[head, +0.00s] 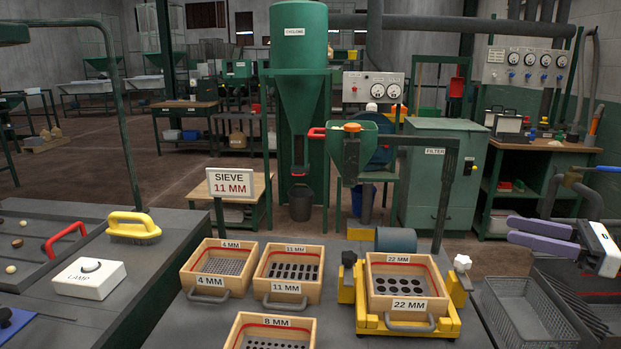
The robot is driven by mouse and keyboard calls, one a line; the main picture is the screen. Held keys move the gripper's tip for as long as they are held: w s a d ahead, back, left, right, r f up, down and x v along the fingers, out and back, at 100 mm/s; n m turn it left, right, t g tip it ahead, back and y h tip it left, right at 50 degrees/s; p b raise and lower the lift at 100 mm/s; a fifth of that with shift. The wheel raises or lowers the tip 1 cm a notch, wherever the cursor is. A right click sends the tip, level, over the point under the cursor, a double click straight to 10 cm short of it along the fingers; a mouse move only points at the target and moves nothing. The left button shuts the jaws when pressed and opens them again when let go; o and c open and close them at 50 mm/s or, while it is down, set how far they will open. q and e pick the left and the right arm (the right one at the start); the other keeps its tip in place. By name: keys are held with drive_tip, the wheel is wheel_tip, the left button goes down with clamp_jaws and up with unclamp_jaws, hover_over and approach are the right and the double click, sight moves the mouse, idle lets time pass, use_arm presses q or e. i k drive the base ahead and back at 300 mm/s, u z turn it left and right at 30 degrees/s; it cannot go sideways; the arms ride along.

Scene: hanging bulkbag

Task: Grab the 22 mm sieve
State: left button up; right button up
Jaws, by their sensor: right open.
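The 22 mm sieve (381,303) is a square wooden tray with large round holes, a red line inside its rim and a grey front handle. It sits in a yellow holder (362,322) on the bench, right of centre. My right gripper (510,231) comes in from the right edge with purple fingers pointing left. It is open and empty, up and to the right of the sieve and apart from it. My left gripper is not in view.
Left of the holder lie the 4 mm sieve (195,283), 11 mm sieve (286,289) and 8 mm sieve (275,322). A sign (232,184) reads "SIEVE 11 MM". A grey wire basket (522,309) is to the right; a hopper stand (440,200) rises behind the holder.

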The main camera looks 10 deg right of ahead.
sight(402, 287)
drive_tip(key=k, duration=1)
